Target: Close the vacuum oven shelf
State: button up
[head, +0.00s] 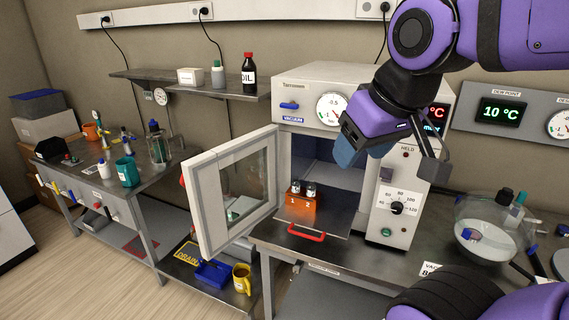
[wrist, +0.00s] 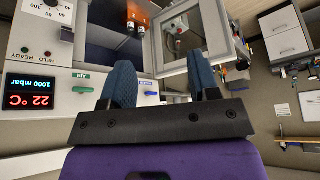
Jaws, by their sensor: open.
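The vacuum oven (head: 395,210) stands on a metal bench, its windowed door (head: 232,185) swung wide open to the left. Its metal shelf (head: 325,213) is slid out of the chamber, with a red handle (head: 306,234) on its front edge. An orange block (head: 301,208) marked 1 and 2 holds two dark-capped vials on the shelf. My gripper (head: 390,143) is open and empty, above and in front of the chamber's upper right. In the wrist view my gripper (wrist: 165,85) shows two blue fingers apart, with the orange block (wrist: 139,14) and open door (wrist: 200,40) beyond. The red handle is not visible there.
A glass bowl (head: 487,235) with liquid stands right of the oven. A yellow mug (head: 242,279) and blue tray (head: 213,273) sit on a low surface below the door. A wall shelf (head: 190,85) holds an oil bottle. The space before the shelf handle looks clear.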

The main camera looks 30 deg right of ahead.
aim_at(334, 216)
jog(key=k+l, duration=0.15)
jog(key=l, duration=0.2)
jog(key=k+l+u, duration=0.1)
jog(key=l, duration=0.25)
jog(key=k+l, duration=0.25)
jog(key=l+u, duration=0.05)
jog(key=l, duration=0.1)
